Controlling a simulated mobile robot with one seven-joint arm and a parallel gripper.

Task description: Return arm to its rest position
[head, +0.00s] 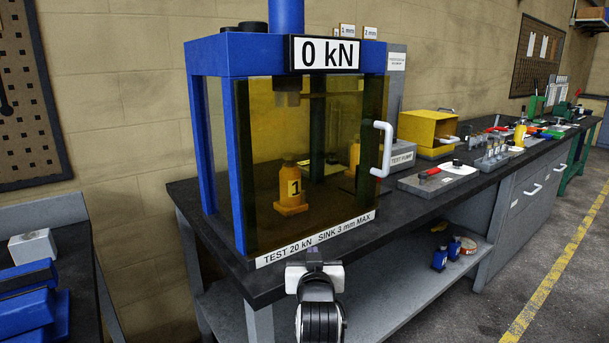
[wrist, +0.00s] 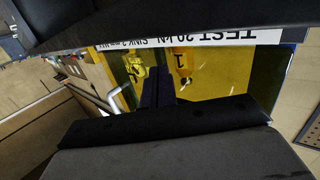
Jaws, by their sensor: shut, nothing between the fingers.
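My gripper (head: 314,256) is in front of the lower front edge of the blue press (head: 214,150), low in the head view. Its two dark fingers (wrist: 158,88) are together and empty in the wrist view, pointing toward the yellow tinted door. The door (head: 260,130) is closed, with a white handle (head: 382,148) on its right. Behind it stands a yellow jack marked 1 (head: 291,190), upright. A second yellow jack (head: 354,158) is partly visible behind it. The press display (head: 325,53) reads 0 kN.
The dark workbench (head: 400,211) runs away to the right, with a yellow box (head: 428,130), a test pump and tools. Another bench with blue parts (head: 30,300) is at left. Open floor lies at right.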

